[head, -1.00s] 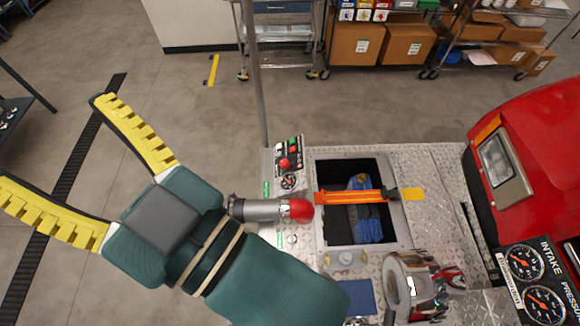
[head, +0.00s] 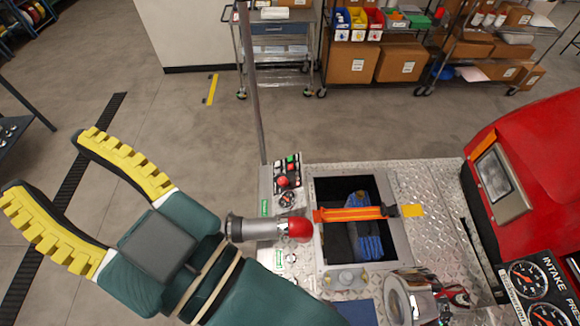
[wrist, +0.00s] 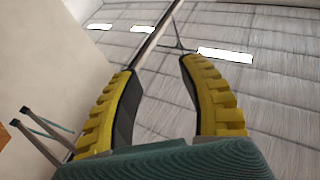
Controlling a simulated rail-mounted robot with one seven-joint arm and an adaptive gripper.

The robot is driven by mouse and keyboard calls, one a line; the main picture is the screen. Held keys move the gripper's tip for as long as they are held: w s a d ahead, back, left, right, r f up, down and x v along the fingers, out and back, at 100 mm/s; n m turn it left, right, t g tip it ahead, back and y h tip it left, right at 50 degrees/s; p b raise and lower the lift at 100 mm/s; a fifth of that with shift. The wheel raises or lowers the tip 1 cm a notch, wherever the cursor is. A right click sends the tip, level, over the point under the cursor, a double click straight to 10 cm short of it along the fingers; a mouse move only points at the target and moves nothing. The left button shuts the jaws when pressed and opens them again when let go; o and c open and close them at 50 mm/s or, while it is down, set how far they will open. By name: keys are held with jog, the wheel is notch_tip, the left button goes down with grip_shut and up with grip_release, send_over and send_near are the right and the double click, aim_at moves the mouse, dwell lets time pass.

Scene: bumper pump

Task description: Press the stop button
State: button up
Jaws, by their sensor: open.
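A small control panel (head: 286,172) sits on the left edge of the metal bumper deck in the head view. It carries a red round button (head: 283,181), a smaller green button (head: 291,159) and a gauge (head: 286,198). I cannot read which is the stop button. My gripper (head: 50,165) is open and empty, its yellow fingers spread to the left over the floor, well away from the panel. In the wrist view the gripper (wrist: 160,75) points up toward the ceiling, with nothing between the fingers; the panel does not show there.
An orange strap (head: 355,213) crosses the open hose well. A thin upright pole (head: 252,90) stands behind the panel. The red truck body (head: 535,150) is at right. Open floor lies left.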

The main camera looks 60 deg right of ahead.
grip_shut()
jog(key=c, duration=0.6)
grip_release()
